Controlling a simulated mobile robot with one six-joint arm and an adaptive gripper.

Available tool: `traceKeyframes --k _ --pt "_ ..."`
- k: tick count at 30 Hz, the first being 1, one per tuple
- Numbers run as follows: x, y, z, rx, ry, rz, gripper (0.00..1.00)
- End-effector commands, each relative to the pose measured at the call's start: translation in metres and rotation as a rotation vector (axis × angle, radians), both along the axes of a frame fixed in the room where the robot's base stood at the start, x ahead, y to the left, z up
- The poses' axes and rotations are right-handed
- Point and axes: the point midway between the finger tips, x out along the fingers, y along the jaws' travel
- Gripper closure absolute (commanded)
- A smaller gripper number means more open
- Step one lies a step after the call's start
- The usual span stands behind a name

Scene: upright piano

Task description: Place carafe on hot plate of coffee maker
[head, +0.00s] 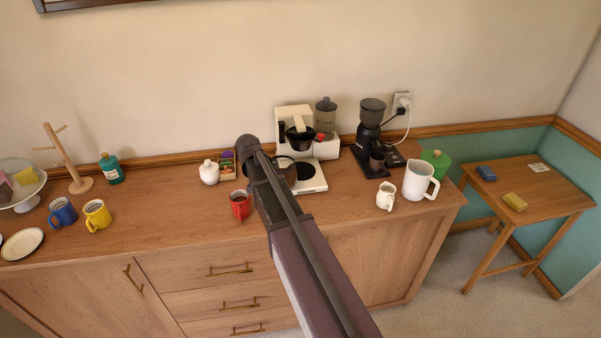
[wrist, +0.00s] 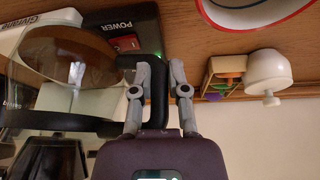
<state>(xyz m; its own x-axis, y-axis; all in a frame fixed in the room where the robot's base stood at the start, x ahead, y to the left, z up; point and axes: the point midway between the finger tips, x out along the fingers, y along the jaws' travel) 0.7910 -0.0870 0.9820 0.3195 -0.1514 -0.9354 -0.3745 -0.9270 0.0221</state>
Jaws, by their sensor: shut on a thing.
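The coffee maker (head: 292,112) is white with a black filter basket and stands against the wall. Its dark round hot plate (head: 306,171) shows bare on the right side of the white base. The glass carafe (head: 287,172) is partly hidden behind my arm, at the left of the hot plate. In the wrist view the clear carafe (wrist: 75,50) fills the upper left, close to the base with its POWER switch (wrist: 125,42). My gripper (wrist: 158,75) is shut on the carafe's black handle (wrist: 158,100). I cannot tell whether the carafe touches the base.
A red mug (head: 239,204), white sugar pot (head: 209,172) and small packet box (head: 227,166) stand left of the coffee maker. A black grinder (head: 370,135), cream jug (head: 386,196) and white pitcher (head: 419,181) stand to its right. The sideboard's front middle is clear.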

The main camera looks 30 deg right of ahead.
Motion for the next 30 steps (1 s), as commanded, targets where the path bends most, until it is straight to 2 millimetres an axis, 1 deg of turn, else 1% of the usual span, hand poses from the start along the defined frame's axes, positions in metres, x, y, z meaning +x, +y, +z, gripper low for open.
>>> traceKeyframes --k 1,3,12,15,18,21,24,30 --pt "-0.018 -0.009 -0.002 0.0 -0.001 0.017 1.0" --pt "-0.033 -0.018 -0.003 0.002 -0.001 0.049 1.0" --pt "-0.101 -0.052 -0.008 0.002 -0.014 0.18 1.0" --pt "-0.121 -0.061 -0.009 -0.001 -0.021 0.22 1.0" --pt "-0.137 -0.067 -0.01 -0.005 -0.029 0.253 1.0" --pt "-0.148 -0.07 -0.011 -0.006 -0.035 0.279 1.0" --pt "-0.154 -0.073 -0.011 -0.009 -0.038 0.294 1.0" --pt "-0.156 -0.074 -0.01 -0.01 -0.039 0.303 1.0"
